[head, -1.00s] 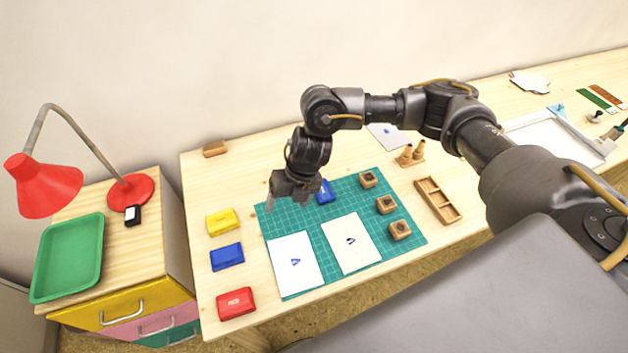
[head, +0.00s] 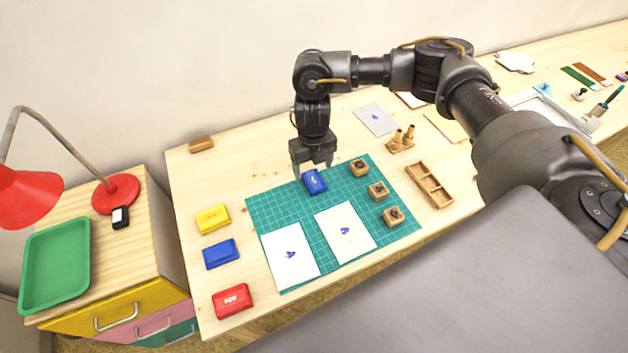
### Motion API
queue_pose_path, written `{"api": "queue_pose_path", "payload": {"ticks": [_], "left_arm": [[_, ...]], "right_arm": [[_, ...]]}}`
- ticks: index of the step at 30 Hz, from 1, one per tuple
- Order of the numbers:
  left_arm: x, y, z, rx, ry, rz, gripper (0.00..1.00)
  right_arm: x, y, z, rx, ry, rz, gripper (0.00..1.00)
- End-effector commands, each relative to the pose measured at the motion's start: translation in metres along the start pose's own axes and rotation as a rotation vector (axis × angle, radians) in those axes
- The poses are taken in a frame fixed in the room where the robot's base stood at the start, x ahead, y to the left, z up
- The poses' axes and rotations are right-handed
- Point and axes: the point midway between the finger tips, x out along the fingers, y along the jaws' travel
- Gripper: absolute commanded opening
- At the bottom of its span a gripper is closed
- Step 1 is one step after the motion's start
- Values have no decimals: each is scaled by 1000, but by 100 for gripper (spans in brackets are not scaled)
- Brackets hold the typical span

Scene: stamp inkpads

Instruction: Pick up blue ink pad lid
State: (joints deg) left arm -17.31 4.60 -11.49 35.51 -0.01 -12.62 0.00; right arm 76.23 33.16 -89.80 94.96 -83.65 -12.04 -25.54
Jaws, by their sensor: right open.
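A small blue lid (head: 314,182) with a white mark lies on the green cutting mat (head: 288,207), near its back edge. My right gripper (head: 314,172) is open and points down just above and behind this lid, with its fingers to either side of its far end. I cannot tell whether they touch it. A blue ink pad (head: 221,254) sits on the table left of the mat, between a yellow pad (head: 213,219) and a red pad (head: 232,301). My left gripper is not in view.
Two white stamped sheets (head: 345,231) lie on the mat. Several wooden stamps (head: 378,191) stand along its right side, with a wooden tray (head: 429,186) beyond. A red lamp (head: 116,194) and green tray (head: 55,263) are on the left cabinet.

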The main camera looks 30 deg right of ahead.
Motion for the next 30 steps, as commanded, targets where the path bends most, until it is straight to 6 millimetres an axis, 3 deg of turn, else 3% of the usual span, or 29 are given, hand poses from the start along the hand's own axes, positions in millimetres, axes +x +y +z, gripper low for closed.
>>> {"api": "queue_pose_path", "payload": {"ticks": [5, 14, 23, 30], "left_arm": [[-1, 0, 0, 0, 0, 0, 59], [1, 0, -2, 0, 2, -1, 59], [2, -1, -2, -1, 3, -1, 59], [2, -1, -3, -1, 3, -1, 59]], "right_arm": [[8, -1, 0, 3, 1, 0, 73], [48, -4, 0, 4, 1, 1, 73], [52, -4, 1, 2, -1, 0, 73], [52, -4, 1, 2, -1, 0, 41]]}}
